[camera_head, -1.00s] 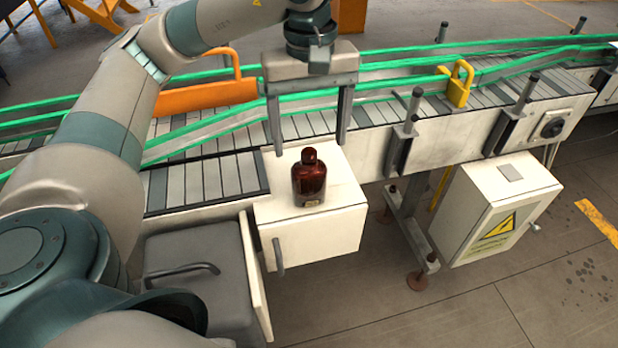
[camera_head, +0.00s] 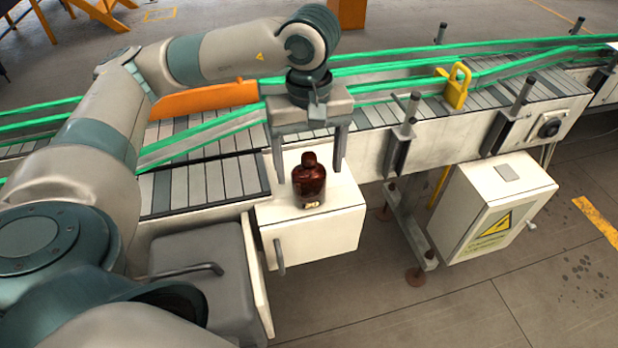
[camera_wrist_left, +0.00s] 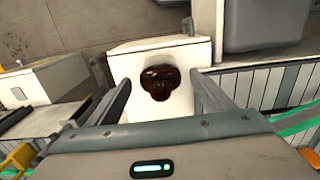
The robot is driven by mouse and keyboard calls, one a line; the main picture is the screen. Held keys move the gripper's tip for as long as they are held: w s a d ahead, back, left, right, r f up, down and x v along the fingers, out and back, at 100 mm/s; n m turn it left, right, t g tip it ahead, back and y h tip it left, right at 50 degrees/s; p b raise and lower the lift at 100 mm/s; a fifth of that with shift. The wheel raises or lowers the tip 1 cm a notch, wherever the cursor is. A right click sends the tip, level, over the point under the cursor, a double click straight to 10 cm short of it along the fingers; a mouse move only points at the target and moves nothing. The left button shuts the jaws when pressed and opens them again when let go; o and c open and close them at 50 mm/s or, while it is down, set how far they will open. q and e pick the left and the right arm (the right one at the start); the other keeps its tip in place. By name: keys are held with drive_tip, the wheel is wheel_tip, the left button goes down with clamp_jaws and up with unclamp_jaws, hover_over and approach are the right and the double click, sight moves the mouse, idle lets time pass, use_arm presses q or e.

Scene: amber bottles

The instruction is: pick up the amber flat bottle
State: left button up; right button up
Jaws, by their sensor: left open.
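The amber flat bottle (camera_head: 309,184) stands upright on top of a white cabinet in the head view. In the left wrist view the bottle (camera_wrist_left: 159,80) shows from above, between the two fingers. My left gripper (camera_head: 309,178) is open, pointing down, with one finger on each side of the bottle's upper part in the head view. In the left wrist view its fingers (camera_wrist_left: 160,96) are apart from the bottle, with a gap on both sides. My right gripper is not in view.
The white cabinet (camera_head: 318,243) has a handle on its front. A conveyor (camera_head: 205,180) with green rails runs behind it. A yellow padlock (camera_head: 456,88) sits on the conveyor edge. An electrical box (camera_head: 492,215) stands at right, and a grey drawer unit (camera_head: 200,250) at left.

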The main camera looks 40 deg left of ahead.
use_arm(q)
drive_tip(key=shift+f+p, duration=0.3)
drive_tip(key=shift+f, duration=1.05)
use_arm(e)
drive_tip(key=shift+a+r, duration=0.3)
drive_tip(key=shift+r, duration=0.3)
use_arm(q)
drive_tip(key=shift+c, duration=0.3)
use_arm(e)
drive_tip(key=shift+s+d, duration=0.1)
use_arm(q)
drive_tip(key=c, duration=1.3)
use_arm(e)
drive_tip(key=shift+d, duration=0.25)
use_arm(q)
drive_tip(key=shift+r, duration=0.2)
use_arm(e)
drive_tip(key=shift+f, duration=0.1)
